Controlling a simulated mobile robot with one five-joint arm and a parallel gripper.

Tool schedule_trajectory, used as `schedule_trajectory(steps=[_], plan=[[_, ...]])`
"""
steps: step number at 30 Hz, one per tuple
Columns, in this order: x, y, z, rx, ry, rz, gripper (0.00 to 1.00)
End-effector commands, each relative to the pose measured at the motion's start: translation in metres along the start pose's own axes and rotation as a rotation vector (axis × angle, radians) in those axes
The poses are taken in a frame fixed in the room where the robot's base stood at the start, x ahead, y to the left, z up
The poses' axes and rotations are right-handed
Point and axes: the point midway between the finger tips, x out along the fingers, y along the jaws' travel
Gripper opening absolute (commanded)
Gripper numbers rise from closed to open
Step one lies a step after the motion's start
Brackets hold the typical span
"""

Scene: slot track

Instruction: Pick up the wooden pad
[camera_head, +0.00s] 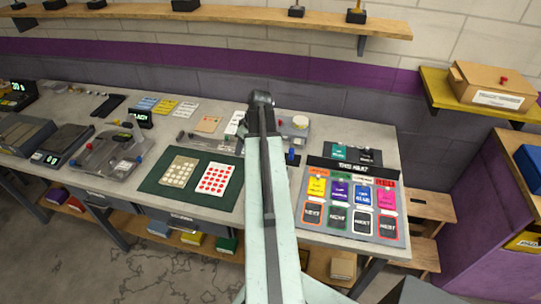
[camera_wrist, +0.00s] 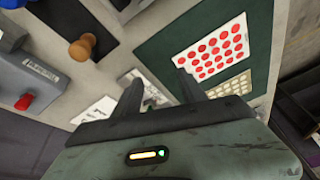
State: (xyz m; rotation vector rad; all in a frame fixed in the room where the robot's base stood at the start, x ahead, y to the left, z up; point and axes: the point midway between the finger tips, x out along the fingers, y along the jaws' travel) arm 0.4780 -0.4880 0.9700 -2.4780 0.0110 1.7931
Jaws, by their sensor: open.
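A small flat tan square (camera_head: 208,124), which looks like the wooden pad, lies on the grey bench left of my arm in the head view. It cannot be made out in the wrist view, where my gripper's body blocks the lower part. My gripper (camera_wrist: 160,87) is open, its two dark fingers apart with nothing between them. It is over the bench near white cards (camera_wrist: 96,112) and the edge of the dark green mat (camera_wrist: 167,35). In the head view my arm hides the fingers.
The mat bears a red-dotted sheet (camera_head: 216,180) and a beige-dotted sheet (camera_head: 179,171). A board of coloured cards (camera_head: 315,240) is at the right. Grey trays and devices (camera_head: 62,143) crowd the left. A shelf (camera_head: 230,14) runs above.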

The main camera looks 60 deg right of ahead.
Motion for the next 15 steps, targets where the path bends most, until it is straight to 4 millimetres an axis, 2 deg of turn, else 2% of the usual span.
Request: schedule_trajectory(steps=[1, 3, 6, 11, 15], plan=[[-0.007, 0.034, 0.021, 0.014, 0.023, 0.017, 0.49], [-0.018, 0.066, 0.045, 0.012, 0.048, 0.039, 0.49], [-0.028, 0.092, 0.068, 0.01, 0.069, 0.059, 0.49], [-0.033, 0.103, 0.078, 0.006, 0.079, 0.069, 0.49], [-0.021, 0.104, 0.078, 0.005, 0.078, 0.069, 0.49]])
